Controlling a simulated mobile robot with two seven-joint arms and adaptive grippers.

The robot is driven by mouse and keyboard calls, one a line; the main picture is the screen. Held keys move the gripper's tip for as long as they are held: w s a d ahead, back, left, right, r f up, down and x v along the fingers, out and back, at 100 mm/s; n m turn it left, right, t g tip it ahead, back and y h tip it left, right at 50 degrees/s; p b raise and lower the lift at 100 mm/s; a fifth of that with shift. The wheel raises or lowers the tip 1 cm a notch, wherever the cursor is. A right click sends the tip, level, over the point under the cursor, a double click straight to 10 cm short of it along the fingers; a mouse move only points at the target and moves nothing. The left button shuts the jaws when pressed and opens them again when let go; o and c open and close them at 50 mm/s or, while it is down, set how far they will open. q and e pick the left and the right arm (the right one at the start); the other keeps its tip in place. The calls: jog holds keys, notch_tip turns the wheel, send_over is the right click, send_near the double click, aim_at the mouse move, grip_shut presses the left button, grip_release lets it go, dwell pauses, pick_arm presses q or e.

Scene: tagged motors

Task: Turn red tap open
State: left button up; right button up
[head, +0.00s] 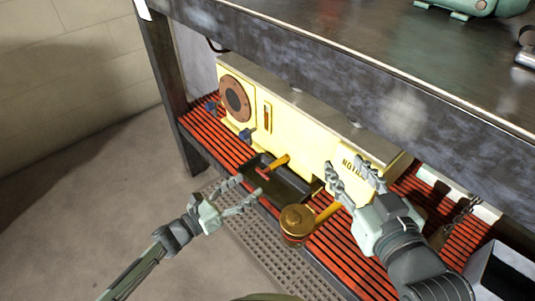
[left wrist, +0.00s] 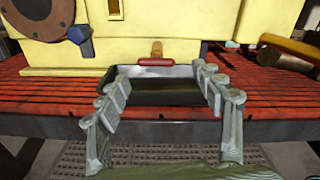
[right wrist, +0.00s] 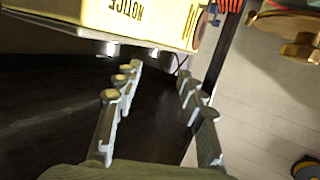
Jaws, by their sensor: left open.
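The red tap (left wrist: 155,61) has a short red handle crosswise under an orange stem on the front of the yellow machine. It also shows in the head view (head: 264,170), small, above a dark drip tray (head: 285,184). My left gripper (head: 250,187) is open and empty in front of the tray. In the left wrist view its fingers (left wrist: 163,80) are spread on both sides of the tap, which lies beyond them, apart from both. My right gripper (head: 346,168) is open and empty, over the right part of the machine; its spread fingers also show in the right wrist view (right wrist: 160,72).
The yellow machine (head: 300,136) stands on a red slatted shelf (head: 215,135) under a dark metal tabletop (head: 330,70). A brass portafilter-like part (head: 296,220) sticks out right of the tray. A blue knob (head: 246,134) is left of the tap. Open floor lies left.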

aim_at(266, 170)
pick_arm(q)
jog(key=x, duration=0.8)
jog(key=shift+w+a, duration=0.1)
jog(key=shift+w, duration=0.15)
pick_arm(e)
jog(key=shift+w+a+r+t+y, duration=0.15)
jog(key=shift+w+a+r+t, duration=0.1)
jog(key=shift+r, duration=0.2)
jog(key=shift+w+a+r+t+y, duration=0.15)
jog(key=shift+a+r, duration=0.05)
jog(key=shift+r, duration=0.2)
pick_arm(q)
jog(key=shift+c, duration=0.3)
